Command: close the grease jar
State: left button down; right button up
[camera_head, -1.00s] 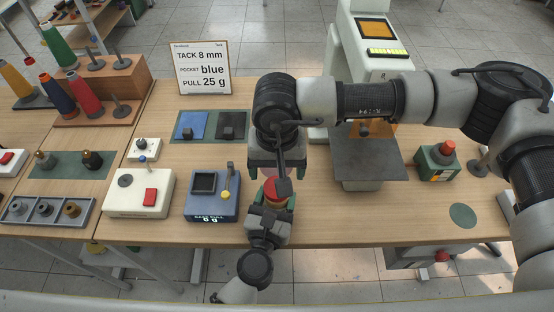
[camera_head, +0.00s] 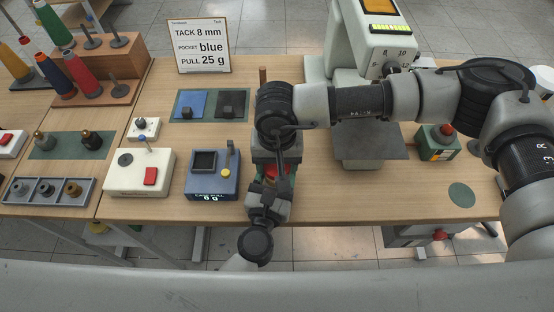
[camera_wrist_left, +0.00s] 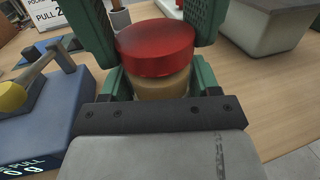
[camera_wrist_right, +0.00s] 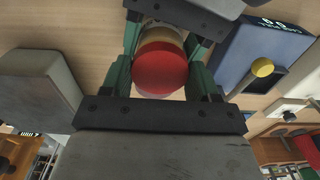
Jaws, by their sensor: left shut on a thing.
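The grease jar has a tan body (camera_wrist_left: 163,87) and a red lid (camera_wrist_left: 155,48) that sits on top of it, upright. In the head view only slivers of the red lid (camera_head: 270,172) show between the two grippers. My left gripper (camera_head: 268,187) is shut on the jar body, its green fingers on either side below the lid. My right gripper (camera_head: 277,165) points down from above, its green fingers flanking the lid, which also shows in the right wrist view (camera_wrist_right: 160,66). Whether these fingers press on the lid is not clear.
A blue pull gauge (camera_head: 212,178) with a yellow-knobbed lever stands close left of the jar. Further left is a white box with a red switch (camera_head: 140,172). A white machine (camera_head: 375,40) with a grey plate stands behind right. A green box with a red button (camera_head: 437,142) is at right.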

jog(key=c, duration=0.3)
jog(key=m, duration=0.5)
jog(key=shift+m, duration=0.3)
jog(key=m, duration=1.4)
jog(key=shift+f, duration=0.1)
jog(key=m, duration=0.8)
jog(key=o, duration=1.1)
